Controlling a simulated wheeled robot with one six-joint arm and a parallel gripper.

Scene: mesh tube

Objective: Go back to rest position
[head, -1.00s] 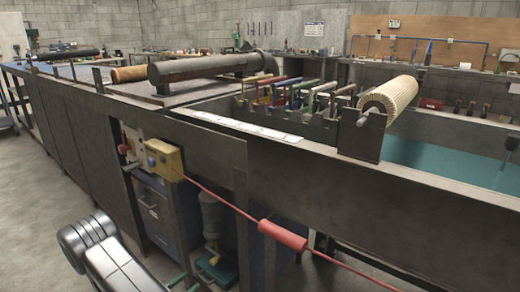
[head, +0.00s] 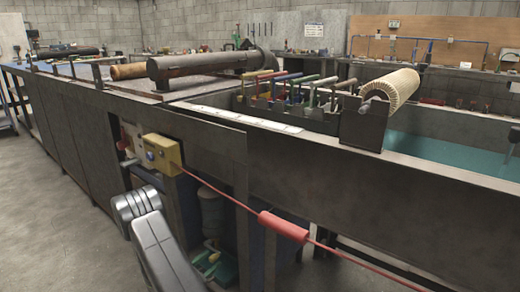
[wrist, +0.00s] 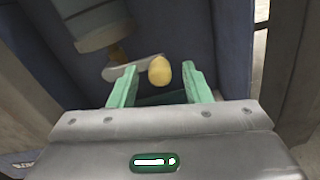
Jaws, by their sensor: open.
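My gripper (wrist: 159,68) is open in the wrist view, with its two pale green fingers apart. A yellow rounded knob (wrist: 160,72) on a grey lever shows between the fingertips. I cannot tell how far beyond them it is, and nothing looks clamped. A grey cylinder (wrist: 100,25) is above and left of the knob. In the head view my grey arm (head: 165,250) reaches up from the bottom edge beside the bench, and my gripper itself does not show there.
A long dark bench (head: 340,180) with a tank of teal liquid (head: 440,157) fills the middle and right. A yellow box (head: 162,153) and a red cable with a red sleeve (head: 283,227) hang on its front. Open floor (head: 50,220) lies to the left.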

